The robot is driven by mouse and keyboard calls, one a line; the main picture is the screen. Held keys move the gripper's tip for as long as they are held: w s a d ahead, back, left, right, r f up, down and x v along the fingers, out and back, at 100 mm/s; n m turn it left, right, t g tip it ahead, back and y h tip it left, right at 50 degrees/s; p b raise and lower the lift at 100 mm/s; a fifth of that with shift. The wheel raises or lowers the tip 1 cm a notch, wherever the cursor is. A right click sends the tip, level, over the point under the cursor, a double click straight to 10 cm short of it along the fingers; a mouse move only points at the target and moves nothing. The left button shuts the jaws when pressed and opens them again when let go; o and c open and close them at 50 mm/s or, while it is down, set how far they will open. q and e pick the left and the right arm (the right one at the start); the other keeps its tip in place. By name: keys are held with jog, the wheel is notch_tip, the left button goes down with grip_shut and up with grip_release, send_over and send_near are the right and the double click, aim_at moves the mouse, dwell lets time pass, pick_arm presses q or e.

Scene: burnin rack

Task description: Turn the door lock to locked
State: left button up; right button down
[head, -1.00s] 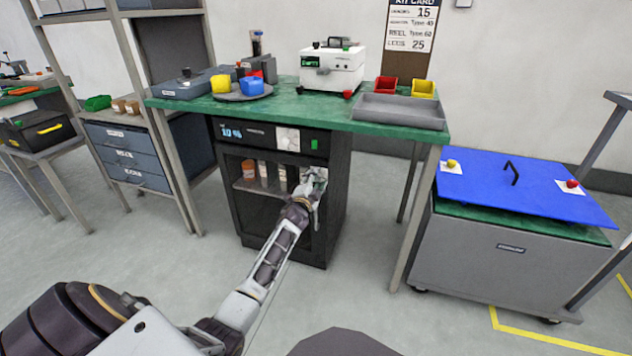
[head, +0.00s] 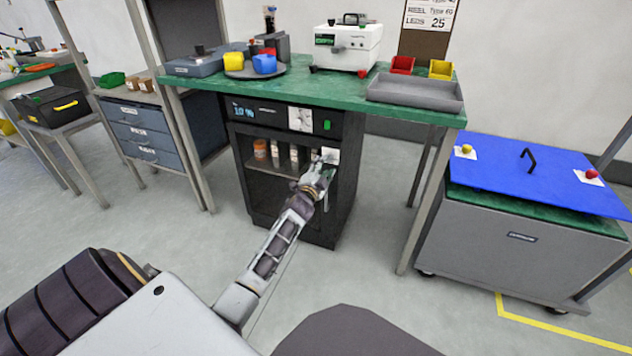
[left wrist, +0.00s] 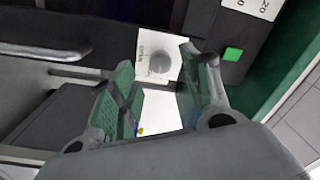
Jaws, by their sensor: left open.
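The door lock is a grey round knob (left wrist: 160,63) on a white plate (left wrist: 142,45) with small print, shown tilted in the left wrist view. The plate also shows in the head view (head: 331,155), at the upper right of the black cabinet's door (head: 262,200). My left gripper (head: 322,168) is just in front of and below the plate. In the left wrist view its green-padded fingers (left wrist: 158,68) are apart, with the knob seen between their tips. I cannot tell whether they touch it. The knob's exact setting is unclear. My right gripper is out of view.
A door handle (left wrist: 45,50) lies beside the lock. A green button (head: 327,125) and a white dial panel (head: 300,118) sit above the door. The green bench top (head: 345,103) overhangs the cabinet. A blue-topped cart (head: 500,175) stands right, with open floor between.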

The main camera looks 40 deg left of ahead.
pick_arm(q)
jog(key=v, duration=0.7)
jog(key=shift+s, duration=0.35)
jog(key=shift+f, duration=0.1)
dwell(0.5)
